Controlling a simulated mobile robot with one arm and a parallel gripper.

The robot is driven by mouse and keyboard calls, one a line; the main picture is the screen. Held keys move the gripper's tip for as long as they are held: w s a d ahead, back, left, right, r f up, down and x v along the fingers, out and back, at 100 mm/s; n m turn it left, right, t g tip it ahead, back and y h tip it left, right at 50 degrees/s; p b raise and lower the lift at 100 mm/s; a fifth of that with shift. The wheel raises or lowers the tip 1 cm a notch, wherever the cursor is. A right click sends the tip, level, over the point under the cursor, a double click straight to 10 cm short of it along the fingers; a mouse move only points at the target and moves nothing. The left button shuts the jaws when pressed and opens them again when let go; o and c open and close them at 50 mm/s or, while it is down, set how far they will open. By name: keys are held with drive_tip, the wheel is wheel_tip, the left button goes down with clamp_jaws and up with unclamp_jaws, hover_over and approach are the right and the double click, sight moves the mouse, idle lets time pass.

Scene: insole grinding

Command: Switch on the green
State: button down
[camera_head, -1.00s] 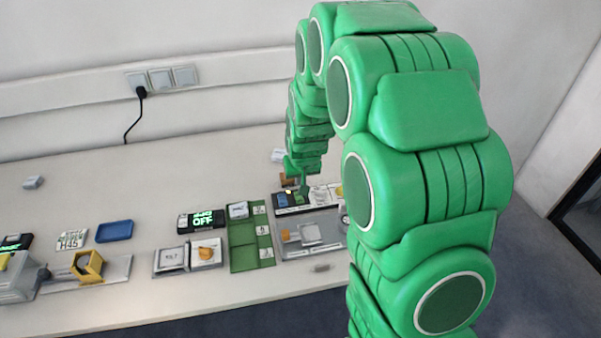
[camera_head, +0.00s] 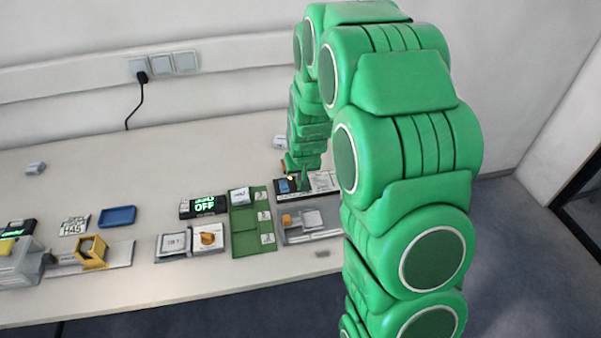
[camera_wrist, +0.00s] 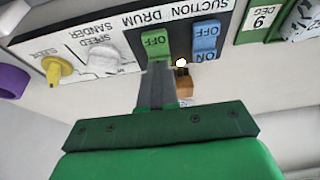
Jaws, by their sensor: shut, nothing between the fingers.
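The green switch (camera_wrist: 155,41) is on a dark switch panel in the wrist view. It shows the word OFF, upside down; its near part is hidden by my fingers. The blue switch (camera_wrist: 205,36) is beside it on the right, with OFF and ON lettering visible. My gripper (camera_wrist: 157,70) is shut and empty, its fingertips at the near edge of the green switch. I cannot tell whether they touch it. In the head view my gripper (camera_head: 304,178) is over the panel, beside the blue switch (camera_head: 284,186).
A yellow knob (camera_wrist: 56,68) and a white knob (camera_wrist: 103,60) are left of the switches in the wrist view. A small lit lamp (camera_wrist: 181,62) is right of my fingers. In the head view, a green tray (camera_head: 240,243) and a display reading OFF (camera_head: 204,205) are to the left.

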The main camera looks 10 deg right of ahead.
drive_tip(key=shift+w+f+g, duration=0.15)
drive_tip(key=shift+f+g, duration=0.15)
drive_tip(key=shift+g, duration=0.1)
drive_tip(key=shift+s+r, duration=0.1)
drive_tip(key=shift+s, duration=0.7)
drive_tip(key=v, duration=1.4)
idle(0.3)
drive_tip(key=shift+w, duration=0.1)
idle(0.3)
